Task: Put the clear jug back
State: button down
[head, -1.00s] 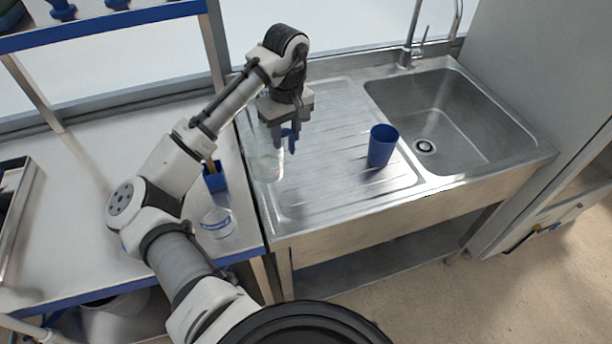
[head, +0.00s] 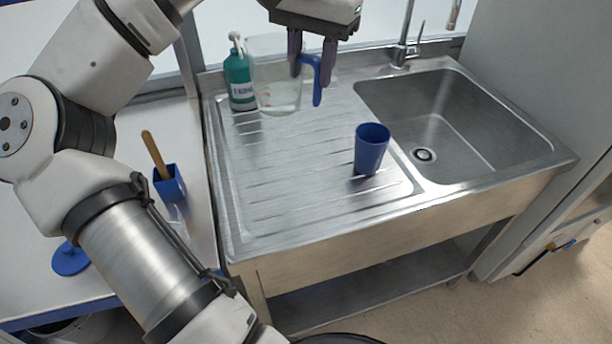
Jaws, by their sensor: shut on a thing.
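The clear jug (head: 277,88) has transparent walls and a blue handle (head: 314,82). My gripper (head: 311,62) is shut on the blue handle from above. The jug is upright over the back left of the ribbed steel drainboard (head: 290,170), in front of part of a green bottle. I cannot tell whether its base touches the drainboard or hangs just above it.
A green pump bottle (head: 239,80) stands close left of the jug at the back. A blue cup (head: 371,149) stands on the drainboard near the sink basin (head: 460,120). A blue holder (head: 170,186) with a wooden-handled tool is on the left bench. The drainboard's front is clear.

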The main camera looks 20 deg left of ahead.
aim_at(314, 101)
notch_tip(314, 101, down, 19)
jog(key=shift+f, duration=0.15)
dwell(0.4)
jog(key=shift+f, duration=0.2)
jog(key=c, duration=1)
grip_release()
jog(key=shift+o, duration=0.2)
jog(key=shift+r, duration=0.15)
jog(key=r, duration=1.2)
jog(key=shift+s+d+b, duration=0.15)
jog(key=shift+d+b, duration=0.15)
jog(key=shift+b, duration=0.05)
